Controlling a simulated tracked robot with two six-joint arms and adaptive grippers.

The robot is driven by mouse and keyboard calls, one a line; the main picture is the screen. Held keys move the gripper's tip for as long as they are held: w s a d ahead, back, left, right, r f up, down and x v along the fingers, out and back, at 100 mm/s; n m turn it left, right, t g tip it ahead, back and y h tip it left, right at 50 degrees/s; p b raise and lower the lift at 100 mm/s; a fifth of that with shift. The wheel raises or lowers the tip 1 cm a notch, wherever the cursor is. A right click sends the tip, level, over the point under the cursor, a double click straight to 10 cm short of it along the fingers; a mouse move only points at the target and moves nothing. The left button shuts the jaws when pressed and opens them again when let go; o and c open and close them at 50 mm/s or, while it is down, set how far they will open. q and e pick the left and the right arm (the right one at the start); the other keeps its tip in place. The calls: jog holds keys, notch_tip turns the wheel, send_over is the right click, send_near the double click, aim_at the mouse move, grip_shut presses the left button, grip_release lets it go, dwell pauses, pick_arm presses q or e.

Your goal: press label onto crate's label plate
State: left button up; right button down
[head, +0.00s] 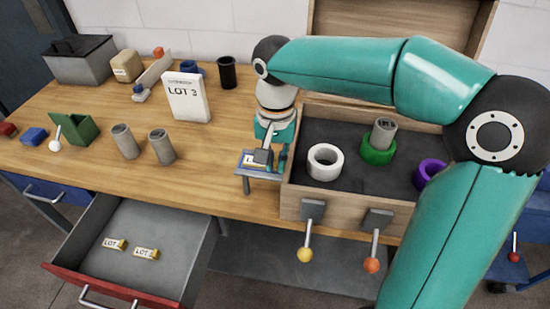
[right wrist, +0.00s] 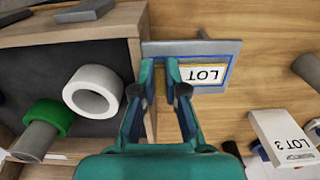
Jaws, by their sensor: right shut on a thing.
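The label (right wrist: 207,75), white with "LOT" print, lies over the blue-edged label plate (right wrist: 232,48) in the right wrist view. In the head view, the plate (head: 246,170) sticks out at the left side of the wooden crate (head: 298,203). My right gripper (right wrist: 160,72) is shut at the label's edge, beside the crate wall; it points down over the plate in the head view (head: 267,152). The fingers hide the held end. I cannot tell whether the label is pressed flat. My left gripper is not in view.
The crate holds a white ring (head: 325,162), a green ring (head: 378,152) with a grey cylinder, and a purple ring (head: 430,172). A "LOT 3" card (head: 187,98) stands left. The open drawer (head: 175,220) holds two labels. Two grey cylinders (head: 125,141) stand nearby.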

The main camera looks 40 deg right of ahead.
jog(key=shift+f, duration=0.2)
dwell(0.3)
jog(key=c, duration=0.7)
grip_release()
jog(key=shift+o, duration=0.2)
notch_tip(320, 180, up, 7)
jog(key=p, duration=0.6)
jog(key=shift+r, duration=0.1)
